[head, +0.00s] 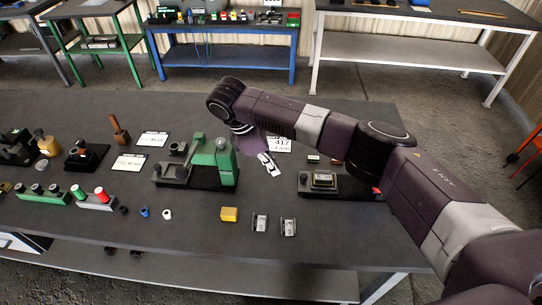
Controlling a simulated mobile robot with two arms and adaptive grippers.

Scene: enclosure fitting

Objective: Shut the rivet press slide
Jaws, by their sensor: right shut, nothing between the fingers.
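A green and grey press-like fixture (224,160) stands on a black base in the middle of the table; I take it for the rivet press, but no readable label confirms this. Grey blocks (172,171) sit at its left end, and I cannot tell how far its slide is open. My right gripper (271,168) is shut and empty, pointing down just right of the green upright. A small gap seems to separate them, though depth is hard to judge. My left gripper is out of view.
A black-based fixture (345,186) holding a small box stands to the right, beneath my right arm. Black fixtures (86,155) and green racks (44,196) stand left. The table's front right is clear.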

